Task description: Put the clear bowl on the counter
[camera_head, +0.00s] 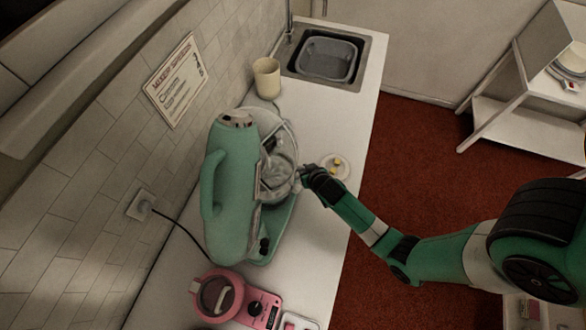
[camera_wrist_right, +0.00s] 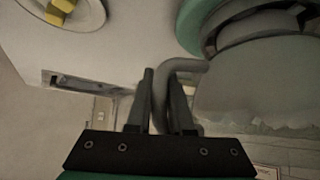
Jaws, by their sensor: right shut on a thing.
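The clear bowl (camera_head: 281,174) sits in the green stand mixer (camera_head: 228,190) on the counter (camera_head: 325,225), under the mixer's head. In the right wrist view the bowl's grey side (camera_wrist_right: 250,98) fills the right part, with its curved handle (camera_wrist_right: 186,65) toward my fingers. My right gripper (camera_head: 305,174) reaches in from the right to the bowl's side. In the right wrist view its fingers (camera_wrist_right: 163,95) are shut on the handle. Whether the bowl still rests on the mixer base cannot be told. My left gripper is not in view.
A small plate (camera_head: 343,175) with yellow pieces lies right of the bowl, close to my right gripper. A cream cup (camera_head: 267,78) and a sink (camera_head: 330,58) are farther back. A pink appliance (camera_head: 227,297) stands in front. The counter between plate and sink is clear.

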